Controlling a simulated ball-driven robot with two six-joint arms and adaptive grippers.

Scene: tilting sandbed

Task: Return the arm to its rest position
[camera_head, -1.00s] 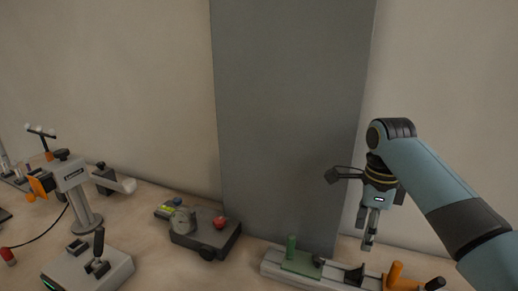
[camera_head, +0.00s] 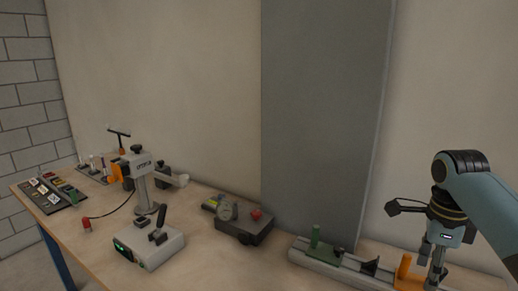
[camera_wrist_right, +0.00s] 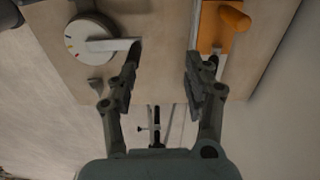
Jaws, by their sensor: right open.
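My right arm comes in from the right edge of the head view, and my right gripper (camera_head: 434,275) points down at the right end of the bench. It is near an orange upright part (camera_head: 404,268) of a long grey rail fixture (camera_head: 325,265). In the right wrist view the two fingers of the gripper (camera_wrist_right: 162,85) stand apart with nothing between them. The orange part (camera_wrist_right: 215,28) lies beyond the right finger there, and a white round dial (camera_wrist_right: 90,42) lies beyond the left finger. My left gripper is not in view.
The wooden bench (camera_head: 95,240) carries a dark box with a red knob (camera_head: 256,215), a grey box with a lever (camera_head: 148,247), a stand with a grey head (camera_head: 140,168) and a dark tray of small parts (camera_head: 50,196). A grey panel (camera_head: 325,120) stands behind.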

